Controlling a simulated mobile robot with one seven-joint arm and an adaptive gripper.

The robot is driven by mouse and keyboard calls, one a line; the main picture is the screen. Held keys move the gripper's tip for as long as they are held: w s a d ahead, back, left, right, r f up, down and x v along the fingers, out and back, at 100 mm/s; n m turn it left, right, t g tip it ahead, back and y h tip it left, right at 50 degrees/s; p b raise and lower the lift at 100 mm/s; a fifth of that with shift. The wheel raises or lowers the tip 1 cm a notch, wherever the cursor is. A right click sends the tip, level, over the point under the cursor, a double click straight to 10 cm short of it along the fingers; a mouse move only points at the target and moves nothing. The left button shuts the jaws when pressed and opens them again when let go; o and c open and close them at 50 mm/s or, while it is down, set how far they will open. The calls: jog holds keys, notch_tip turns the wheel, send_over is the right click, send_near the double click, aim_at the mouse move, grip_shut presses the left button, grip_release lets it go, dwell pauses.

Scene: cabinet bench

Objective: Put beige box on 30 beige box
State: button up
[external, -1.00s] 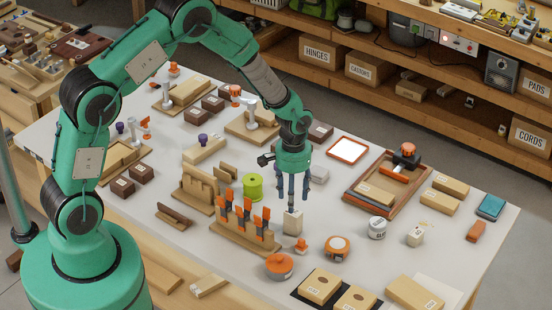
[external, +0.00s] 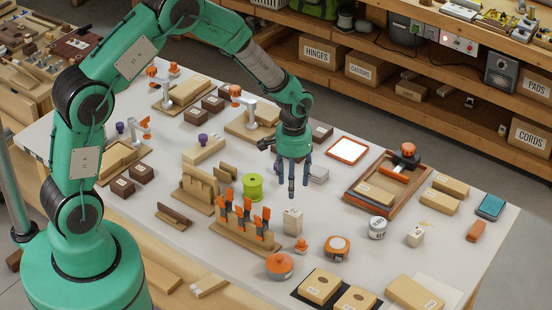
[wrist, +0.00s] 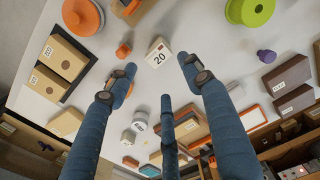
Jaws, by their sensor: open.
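A small beige box (external: 292,221) stands upright on the white table, near the front middle. In the wrist view the beige box (wrist: 158,53) shows a "20" label and lies between and beyond the fingertips. My gripper (external: 297,190) is open and empty, above and slightly behind this box and apart from it; its spread blue fingers also show in the wrist view (wrist: 156,72). Another small beige box (external: 415,236) stands to the right, beside a white canister (external: 377,228). Its label is too small to read, so I cannot tell whether it says 30.
An orange-clip rack (external: 235,238) stands left of the near box, with a green spool (external: 252,186) behind. A small orange knob (external: 302,246), an orange tape measure (external: 337,248) and an orange round container (external: 279,265) lie in front. A wooden tray (external: 352,202) lies behind the canister.

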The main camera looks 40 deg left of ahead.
jog(key=shift+r, duration=0.1)
jog(key=s+a+r+t, duration=0.1)
jog(key=s+a+r, duration=0.25)
jog(key=r, duration=0.55)
jog(key=s+a+r+t, duration=0.1)
jog(key=s+a+r, duration=0.25)
jog(key=r, duration=0.55)
jog(key=s+a+r+t, duration=0.1)
jog(key=s+a+r, duration=0.25)
jog(key=r, duration=0.65)
jog(key=s+a+r+t, duration=0.1)
jog(key=s+a+r, duration=0.2)
jog(key=s, duration=0.4)
jog(key=s+a+r, duration=0.3)
jog(key=s+r, duration=0.1)
jog(key=s, duration=0.4)
jog(key=s+a+r+t, duration=0.1)
jog(key=s+a+r, duration=0.2)
jog(key=s, duration=0.4)
jog(key=shift+s+r+t, duration=0.3)
jog(key=shift+s+r, duration=0.05)
jog(key=shift+r, duration=0.4)
notch_tip(320, 180, down, 7)
jog(key=b, duration=0.7)
